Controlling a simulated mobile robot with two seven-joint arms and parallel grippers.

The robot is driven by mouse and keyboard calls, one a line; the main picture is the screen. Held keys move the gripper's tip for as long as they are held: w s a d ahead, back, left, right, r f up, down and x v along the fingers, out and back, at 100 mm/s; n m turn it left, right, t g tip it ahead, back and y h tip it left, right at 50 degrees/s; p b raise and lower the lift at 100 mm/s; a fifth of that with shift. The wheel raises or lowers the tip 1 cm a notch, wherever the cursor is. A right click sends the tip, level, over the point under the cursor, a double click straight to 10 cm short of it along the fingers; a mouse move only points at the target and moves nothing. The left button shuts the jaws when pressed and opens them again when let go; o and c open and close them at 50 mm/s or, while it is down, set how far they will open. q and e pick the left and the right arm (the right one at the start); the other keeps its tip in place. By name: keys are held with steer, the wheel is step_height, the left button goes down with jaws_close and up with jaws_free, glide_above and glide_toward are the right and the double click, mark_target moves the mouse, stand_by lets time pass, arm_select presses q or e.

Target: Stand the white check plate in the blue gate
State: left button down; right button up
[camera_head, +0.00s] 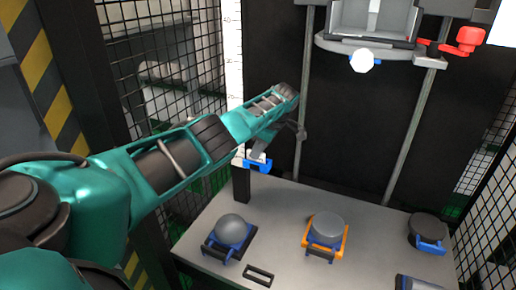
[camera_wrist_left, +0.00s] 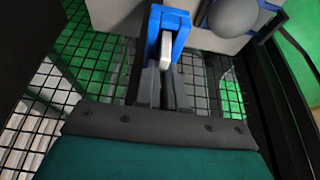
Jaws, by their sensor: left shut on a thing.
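My left gripper (camera_head: 258,157) hangs above the back left of the table and is shut on a small white piece that looks like the white check plate. In the left wrist view, the white check plate (camera_wrist_left: 166,49) shows as a narrow bar in line with the fingers (camera_wrist_left: 165,88). A blue U-shaped bracket (camera_wrist_left: 169,15) surrounds its far end; in the head view the bracket (camera_head: 257,167) is at the gripper's tip, clear of the tabletop. I cannot tell whether this bracket is part of the plate or the fingers. My right gripper is not in view.
On the grey table (camera_head: 285,215) stand a grey ball in a blue cradle (camera_head: 230,231), a grey cylinder in an orange cradle (camera_head: 327,232) and a dark cylinder (camera_head: 425,229). A black slotted frame (camera_head: 259,275) lies near the front. Rails (camera_head: 408,130) and a carriage (camera_head: 368,45) rise behind.

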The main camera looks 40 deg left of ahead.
arm_select(q)
steer(key=shift+f, duration=0.2)
stand_by(0.5)
steer(key=c, duration=1.1)
jaws_free()
steer(key=shift+c, duration=0.2)
steer(key=p+v, duration=0.4)
steer(key=v, duration=0.9)
steer(key=shift+f, duration=0.15)
